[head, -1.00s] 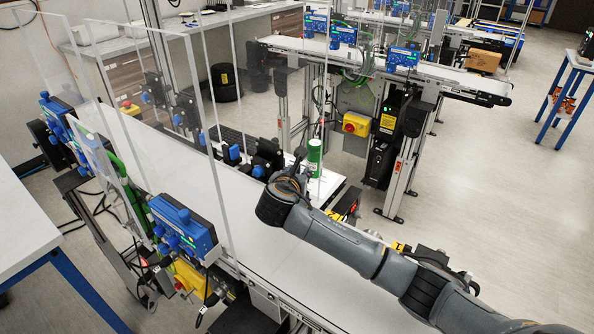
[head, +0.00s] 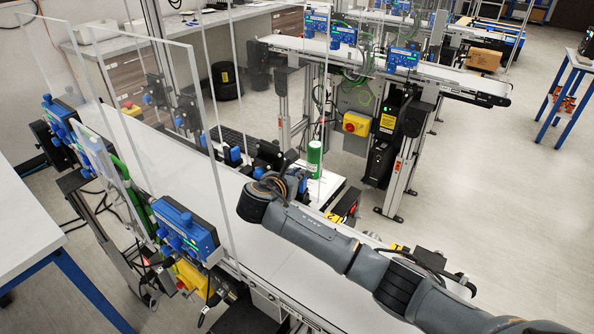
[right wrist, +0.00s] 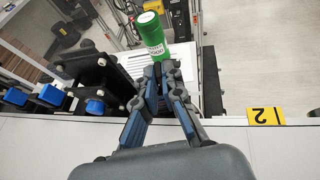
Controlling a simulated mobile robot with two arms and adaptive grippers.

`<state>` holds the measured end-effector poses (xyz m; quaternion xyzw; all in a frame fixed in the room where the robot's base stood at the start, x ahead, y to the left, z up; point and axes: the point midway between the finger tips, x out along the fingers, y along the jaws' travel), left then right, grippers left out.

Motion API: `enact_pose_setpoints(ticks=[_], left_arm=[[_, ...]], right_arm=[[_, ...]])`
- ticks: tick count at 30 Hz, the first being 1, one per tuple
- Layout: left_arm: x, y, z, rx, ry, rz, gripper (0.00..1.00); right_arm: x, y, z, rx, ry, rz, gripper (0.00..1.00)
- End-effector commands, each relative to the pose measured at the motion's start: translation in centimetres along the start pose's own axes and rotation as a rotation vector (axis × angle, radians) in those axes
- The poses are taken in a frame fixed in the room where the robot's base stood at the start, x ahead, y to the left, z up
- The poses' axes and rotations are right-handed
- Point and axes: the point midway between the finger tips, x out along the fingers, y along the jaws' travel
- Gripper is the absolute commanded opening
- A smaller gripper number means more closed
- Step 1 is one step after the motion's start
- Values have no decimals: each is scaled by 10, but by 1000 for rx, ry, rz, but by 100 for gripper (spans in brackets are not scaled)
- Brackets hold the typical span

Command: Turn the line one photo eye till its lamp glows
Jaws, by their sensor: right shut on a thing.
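My right gripper (head: 296,181) is over the far edge of the near conveyor, beside the black brackets. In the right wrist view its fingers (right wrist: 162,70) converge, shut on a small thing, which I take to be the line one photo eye. The fingers hide nearly all of it, and I cannot make out a glowing lamp on it. A green cylinder with a white label (head: 314,157) stands just beyond; it also shows above the fingertips in the right wrist view (right wrist: 154,37). My left gripper is not in view.
The near conveyor's white belt (head: 160,165) runs under my right arm. Clear panels (head: 170,110) stand along it. Black brackets with blue knobs (right wrist: 96,105) are left of the fingers. A blue control box (head: 186,230) sits at the near edge. Open floor (head: 480,215) lies right.

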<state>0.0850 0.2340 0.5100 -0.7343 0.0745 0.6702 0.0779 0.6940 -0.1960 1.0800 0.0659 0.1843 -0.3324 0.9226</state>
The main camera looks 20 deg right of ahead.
Motion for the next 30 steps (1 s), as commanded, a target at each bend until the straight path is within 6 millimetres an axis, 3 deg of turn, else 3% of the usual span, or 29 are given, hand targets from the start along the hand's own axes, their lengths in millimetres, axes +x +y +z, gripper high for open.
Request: enact_pose_setpoints(ticks=[9,20,24,30], left_arm=[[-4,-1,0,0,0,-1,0],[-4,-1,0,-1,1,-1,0],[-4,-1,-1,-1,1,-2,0],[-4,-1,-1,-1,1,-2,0]], right_arm=[[0,4,0,78,0,-183,0],[0,4,0,84,-2,-202,0],[0,4,0,84,-2,-201,30],[0,4,0,84,-2,-201,30]])
